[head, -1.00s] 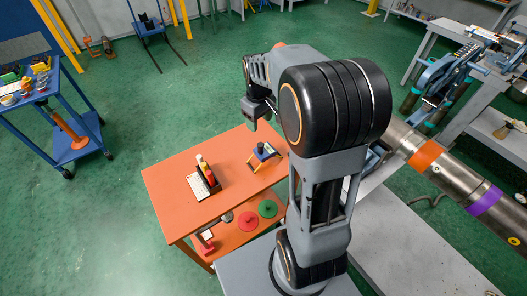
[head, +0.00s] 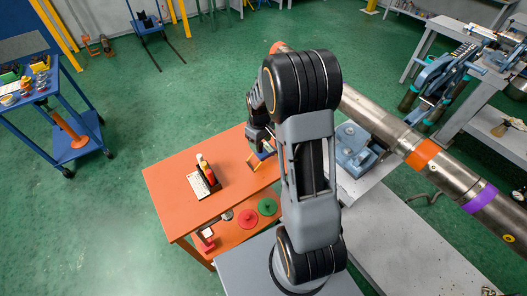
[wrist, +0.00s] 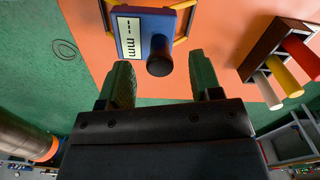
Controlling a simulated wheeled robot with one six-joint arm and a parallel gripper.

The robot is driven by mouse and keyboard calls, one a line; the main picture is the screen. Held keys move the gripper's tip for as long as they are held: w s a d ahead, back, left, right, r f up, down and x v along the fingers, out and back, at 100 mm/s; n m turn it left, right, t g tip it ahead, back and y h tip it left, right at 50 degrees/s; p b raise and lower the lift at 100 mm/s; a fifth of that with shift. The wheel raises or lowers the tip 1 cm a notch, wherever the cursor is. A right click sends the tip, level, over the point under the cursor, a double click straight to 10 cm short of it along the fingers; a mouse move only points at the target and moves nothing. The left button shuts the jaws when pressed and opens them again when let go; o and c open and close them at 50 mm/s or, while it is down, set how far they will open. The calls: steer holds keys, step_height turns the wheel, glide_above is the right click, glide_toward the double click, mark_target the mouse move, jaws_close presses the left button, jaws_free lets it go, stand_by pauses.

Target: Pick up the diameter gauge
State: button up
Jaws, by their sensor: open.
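The diameter gauge (wrist: 133,37) is a blue block with a white display reading "mm", a black round knob (wrist: 160,58) and yellow legs. It sits on the orange table in the wrist view, just ahead of my gripper. In the head view the gauge (head: 264,153) is partly hidden behind my arm. My gripper (wrist: 161,82) is open and empty, with a green finger on each side. The knob lies roughly between the lines of the two fingers, a little beyond their tips. The fingertips are hard to make out in the head view.
The orange table (head: 170,185) also carries a dark holder (head: 209,177) with red, yellow and white markers and a white card. The holder is right of the gauge in the wrist view. A large steel pipe (head: 380,118) with an orange band runs to the right.

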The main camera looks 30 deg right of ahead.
mark_target(264, 151)
steer(key=shift+f, duration=1.3)
jaws_close()
steer(key=shift+r, duration=0.1)
